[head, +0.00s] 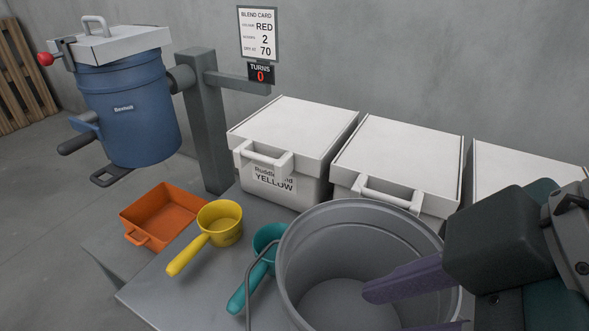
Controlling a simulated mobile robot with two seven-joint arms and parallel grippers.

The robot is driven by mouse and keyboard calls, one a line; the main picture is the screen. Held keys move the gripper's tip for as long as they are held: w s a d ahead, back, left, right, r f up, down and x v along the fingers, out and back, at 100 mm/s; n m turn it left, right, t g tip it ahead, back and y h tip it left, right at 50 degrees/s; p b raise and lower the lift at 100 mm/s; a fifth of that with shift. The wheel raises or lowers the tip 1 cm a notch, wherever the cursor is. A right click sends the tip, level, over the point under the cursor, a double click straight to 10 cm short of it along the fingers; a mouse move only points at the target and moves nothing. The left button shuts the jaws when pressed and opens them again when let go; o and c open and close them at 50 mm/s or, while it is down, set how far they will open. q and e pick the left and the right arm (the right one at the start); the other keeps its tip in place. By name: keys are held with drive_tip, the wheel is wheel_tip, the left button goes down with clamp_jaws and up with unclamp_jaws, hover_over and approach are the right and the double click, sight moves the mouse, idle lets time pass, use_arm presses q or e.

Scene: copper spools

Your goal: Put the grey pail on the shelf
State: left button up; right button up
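The grey pail (300,262) stands upright and open at the bottom right of the head view, its lower part cut off by the frame edge. It looks empty. A thin wire handle (249,290) hangs on its left side. My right gripper (385,308) reaches in from the right with its purple fingers over the pail's mouth. The fingers are apart, with the pail's inside showing between them. I cannot tell whether they touch the pail. My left gripper is not in view. I cannot make out a shelf.
White lidded bins (290,125) stand behind the pail. A teal scoop (264,238), a yellow scoop (220,222) and an orange tray (165,205) lie left of it on the grey bench (185,290). A blue drum (130,110) hangs from a grey post (205,130).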

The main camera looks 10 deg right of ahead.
drive_tip(key=f+n+b, duration=0.1)
drive_tip(key=f, duration=0.1)
drive_tip(key=d+f+n+g+b, duration=0.1)
drive_tip(key=f+b, duration=0.1)
drive_tip(key=f, duration=0.1)
drive_tip(key=f+n+g+b, duration=0.1)
drive_tip(key=f+n, duration=0.1)
drive_tip(key=shift+w+d+f+h+b, duration=0.25)
drive_tip(key=shift+w+h+b, duration=0.05)
drive_tip(key=shift+h+b, duration=0.1)
drive_tip(key=x, duration=0.3)
drive_tip(key=b+x, duration=0.1)
drive_tip(key=shift+s+d+f, duration=0.1)
drive_tip(key=shift+d+f, duration=0.2)
drive_tip(key=shift+f, duration=0.05)
drive_tip(key=shift+a+f, duration=0.15)
drive_tip(key=shift+f, duration=0.25)
clamp_jaws()
idle(0.4)
